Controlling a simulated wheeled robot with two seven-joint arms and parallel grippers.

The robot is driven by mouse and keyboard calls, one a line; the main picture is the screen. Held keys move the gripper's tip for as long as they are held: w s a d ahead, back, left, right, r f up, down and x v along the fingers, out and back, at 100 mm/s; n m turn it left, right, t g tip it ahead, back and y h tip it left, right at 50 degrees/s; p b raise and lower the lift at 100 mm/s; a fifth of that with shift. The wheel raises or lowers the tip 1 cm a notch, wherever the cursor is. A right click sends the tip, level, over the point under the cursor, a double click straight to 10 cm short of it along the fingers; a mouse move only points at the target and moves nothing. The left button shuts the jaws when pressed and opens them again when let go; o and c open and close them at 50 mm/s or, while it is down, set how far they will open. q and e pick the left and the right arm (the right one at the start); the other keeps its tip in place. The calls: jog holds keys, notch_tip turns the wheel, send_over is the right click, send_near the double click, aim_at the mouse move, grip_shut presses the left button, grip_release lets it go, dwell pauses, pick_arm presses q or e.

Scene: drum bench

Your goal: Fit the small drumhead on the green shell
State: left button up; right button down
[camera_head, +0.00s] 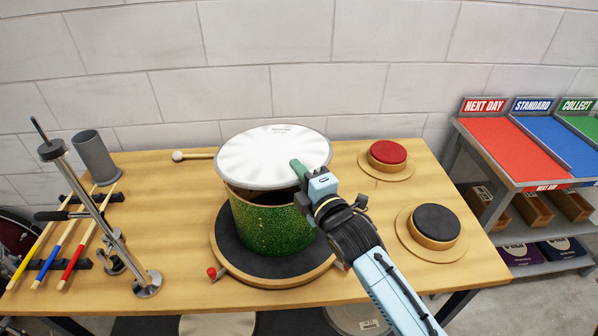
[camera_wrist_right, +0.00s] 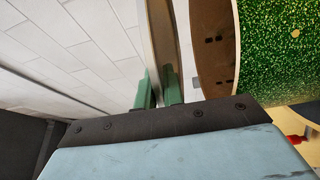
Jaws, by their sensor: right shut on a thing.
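The green shell (camera_head: 270,232) stands upright on a dark round pad with a wooden rim (camera_head: 223,262), on the bench. A white drumhead (camera_head: 265,155) is over the shell's open top, tilted and hiding most of it. My right gripper (camera_head: 298,170) is shut on the drumhead's near right edge. In the right wrist view, the drumhead's rim (camera_wrist_right: 164,40) shows edge-on between the green fingers (camera_wrist_right: 160,90). A gap separates it from the sparkly green shell (camera_wrist_right: 282,60), whose inside shows. My left gripper is not in view.
A red pad (camera_head: 388,152) and a black pad (camera_head: 436,223) sit on the right of the bench. A mallet (camera_head: 195,156) lies behind. Drumsticks (camera_head: 70,237), a grey cup (camera_head: 95,157) and a metal stand (camera_head: 108,232) are at left. Coloured shelves (camera_head: 510,150) stand at right.

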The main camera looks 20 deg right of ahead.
notch_tip(320, 180, down, 3)
jog(key=shift+f+b, duration=0.1)
jog(key=shift+b, duration=1.15)
jog(key=shift+f, duration=0.4)
jog(key=c, duration=1.2)
grip_release()
jog(key=shift+f, duration=0.1)
